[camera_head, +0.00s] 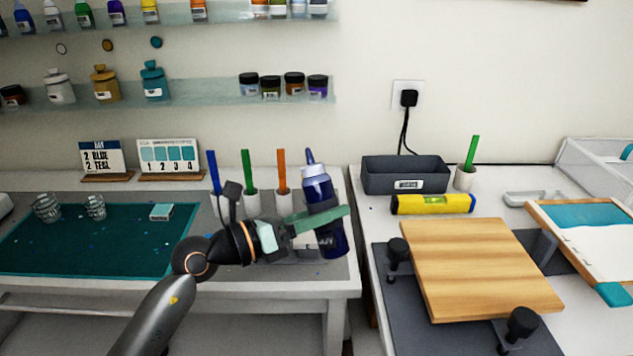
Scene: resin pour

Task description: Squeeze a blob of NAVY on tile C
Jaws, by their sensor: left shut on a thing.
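A dark blue squeeze bottle (318,188) with a pale collar and a blue pointed nozzle is held nearly upright, nozzle up, tilted slightly. My left gripper (326,216) is shut around the middle of the bottle, its green fingers across the body. The bottle is in front of the gap between the two benches, at the right end of the left bench. Part of its body is hidden by the fingers, and I cannot read a colour name on it. I cannot pick out tile C by any letter. My right gripper is not in view.
A teal mat (110,254) bears two glasses and a small box. Pots with coloured sticks stand behind my left gripper. On the right bench are a wooden board (475,265) with black knobs, a yellow level (432,204), a dark bin (403,172) and a framed panel (585,240).

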